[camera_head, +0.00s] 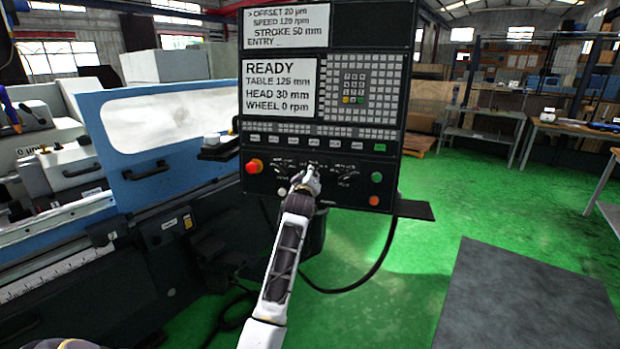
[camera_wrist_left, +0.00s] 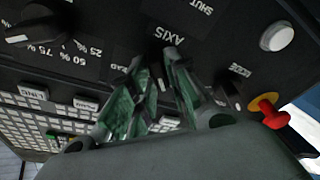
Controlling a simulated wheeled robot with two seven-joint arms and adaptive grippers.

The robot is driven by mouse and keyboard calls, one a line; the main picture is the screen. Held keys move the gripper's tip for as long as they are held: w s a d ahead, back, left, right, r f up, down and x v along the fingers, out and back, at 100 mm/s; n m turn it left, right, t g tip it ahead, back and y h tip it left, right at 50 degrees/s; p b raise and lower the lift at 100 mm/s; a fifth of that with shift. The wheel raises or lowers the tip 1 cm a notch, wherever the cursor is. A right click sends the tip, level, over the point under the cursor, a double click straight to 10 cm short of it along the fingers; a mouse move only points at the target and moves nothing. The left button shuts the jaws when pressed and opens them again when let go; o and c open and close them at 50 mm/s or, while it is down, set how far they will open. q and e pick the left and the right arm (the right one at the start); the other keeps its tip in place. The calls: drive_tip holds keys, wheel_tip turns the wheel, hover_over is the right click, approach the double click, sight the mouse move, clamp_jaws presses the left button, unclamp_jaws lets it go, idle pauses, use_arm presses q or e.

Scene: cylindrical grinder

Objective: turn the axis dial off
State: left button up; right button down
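The control panel (camera_head: 322,110) carries a row of dials along its lower edge. The AXIS label (camera_wrist_left: 166,33) shows upside down in the left wrist view, just beyond my fingertips. My left gripper (camera_head: 308,176) is at the middle of that row. In the left wrist view my left gripper (camera_wrist_left: 155,62) has its two fingers apart, one on each side of a dark area with a small white mark, seemingly the axis dial (camera_wrist_left: 161,84). The fingers hide most of it, so its setting and any contact cannot be told. My right gripper is not in view.
A percent dial (camera_wrist_left: 35,35) and the mode dial (camera_wrist_left: 228,96) flank the gripper. A red emergency button (camera_head: 254,167) sits at the panel's left, with green (camera_head: 376,177) and orange (camera_head: 374,200) buttons at right. The blue grinder (camera_head: 150,180) stands left; green floor is open at right.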

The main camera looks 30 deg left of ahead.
use_arm(q)
drive_tip(key=shift+o, duration=1.3)
drive_tip(key=shift+f, duration=0.1)
drive_tip(key=v, duration=1.2)
drive_tip(key=shift+m, duration=0.3)
